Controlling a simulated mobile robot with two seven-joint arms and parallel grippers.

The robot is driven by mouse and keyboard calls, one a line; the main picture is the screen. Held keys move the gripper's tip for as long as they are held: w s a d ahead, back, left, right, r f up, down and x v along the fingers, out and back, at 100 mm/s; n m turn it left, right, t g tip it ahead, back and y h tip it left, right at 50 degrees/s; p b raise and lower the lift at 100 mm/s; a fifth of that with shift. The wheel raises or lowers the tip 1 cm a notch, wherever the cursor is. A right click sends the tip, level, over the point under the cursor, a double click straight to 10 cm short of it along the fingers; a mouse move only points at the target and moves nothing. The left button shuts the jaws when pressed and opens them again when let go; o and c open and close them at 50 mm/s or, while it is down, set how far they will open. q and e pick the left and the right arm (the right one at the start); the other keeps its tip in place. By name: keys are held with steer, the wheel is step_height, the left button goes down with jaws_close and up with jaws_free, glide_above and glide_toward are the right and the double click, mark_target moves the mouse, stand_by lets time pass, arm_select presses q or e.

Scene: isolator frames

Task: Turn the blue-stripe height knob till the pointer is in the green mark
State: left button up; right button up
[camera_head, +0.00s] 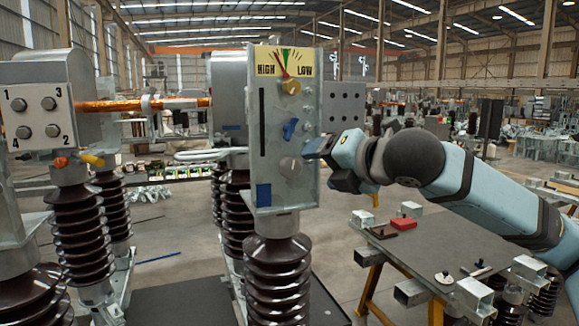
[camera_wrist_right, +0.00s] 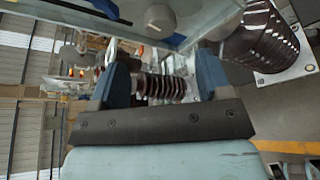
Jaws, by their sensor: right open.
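A grey upright panel (camera_head: 275,150) carries a yellow HIGH/LOW dial (camera_head: 286,62) at its top. The dial's red pointer (camera_head: 283,64) leans left toward HIGH, beside the green mark (camera_head: 287,52). Below are a brass knob (camera_head: 290,87), a blue wing-shaped knob (camera_head: 290,128) and a round grey knob (camera_head: 290,166). I cannot make out a blue stripe on any knob. My right gripper (camera_head: 324,166) is open, just right of the grey knob and apart from it. In the right wrist view the open fingers (camera_wrist_right: 163,75) hold nothing; a grey knob (camera_wrist_right: 160,18) is beyond them. My left gripper is out of view.
A numbered box (camera_head: 40,112) stands at left on brown ribbed insulators (camera_head: 276,280). A grey work table (camera_head: 430,245) with a red block (camera_head: 403,223) and small parts stands at right, below my right arm. Open floor shows between panel and table.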

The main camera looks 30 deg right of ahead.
mark_target(294, 168)
steer(key=p+x, duration=0.1)
steer(key=x, duration=0.9)
steer(key=shift+c, duration=0.2)
steer(key=c, duration=0.9)
